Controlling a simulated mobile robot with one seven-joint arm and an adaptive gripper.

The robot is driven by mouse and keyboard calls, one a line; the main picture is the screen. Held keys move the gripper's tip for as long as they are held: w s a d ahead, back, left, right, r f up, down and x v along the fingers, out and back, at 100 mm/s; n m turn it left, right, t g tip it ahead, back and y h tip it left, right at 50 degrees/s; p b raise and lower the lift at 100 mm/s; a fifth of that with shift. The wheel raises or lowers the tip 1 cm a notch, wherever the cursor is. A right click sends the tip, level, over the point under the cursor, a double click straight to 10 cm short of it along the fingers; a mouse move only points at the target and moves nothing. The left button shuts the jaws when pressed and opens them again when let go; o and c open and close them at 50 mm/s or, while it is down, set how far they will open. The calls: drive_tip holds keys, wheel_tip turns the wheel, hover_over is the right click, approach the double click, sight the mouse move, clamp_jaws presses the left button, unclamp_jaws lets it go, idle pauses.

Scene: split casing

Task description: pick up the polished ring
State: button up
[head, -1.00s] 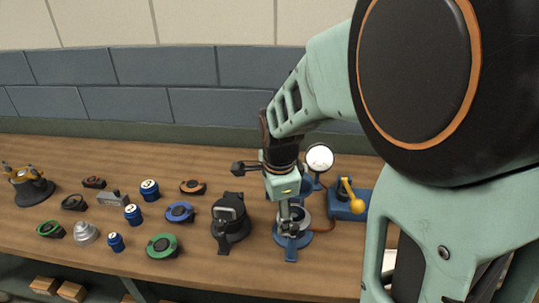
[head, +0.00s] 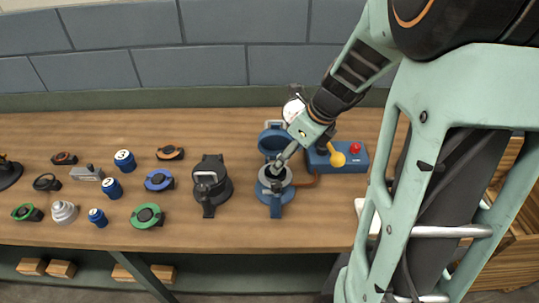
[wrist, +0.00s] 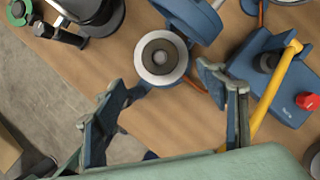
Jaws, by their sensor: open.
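The polished ring (wrist: 149,62) is a bright silver ring around a dark grey centre with a hole. It sits in the round base of the blue casing (head: 276,211), whose hinged lid (wrist: 192,18) stands open. In the head view the ring (head: 264,181) is partly covered by my gripper (head: 281,168). My gripper also shows in the wrist view (wrist: 159,80), with its two fingers wide apart and nothing between them. The fingers are on the near side of the ring; I cannot tell their exact height above it.
A blue box (head: 354,166) with a yellow lever and red button stands right of the casing. A black casing (head: 211,188) stands left. Several small parts, including a green-ringed one (head: 147,216), spread farther left. The table front is clear.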

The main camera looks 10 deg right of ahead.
drive_tip(key=b+x, duration=0.1)
drive_tip(key=x, duration=0.7)
drive_tip(key=c, duration=1.4)
drive_tip(key=shift+r, duration=0.1)
drive_tip(key=shift+r, duration=0.1)
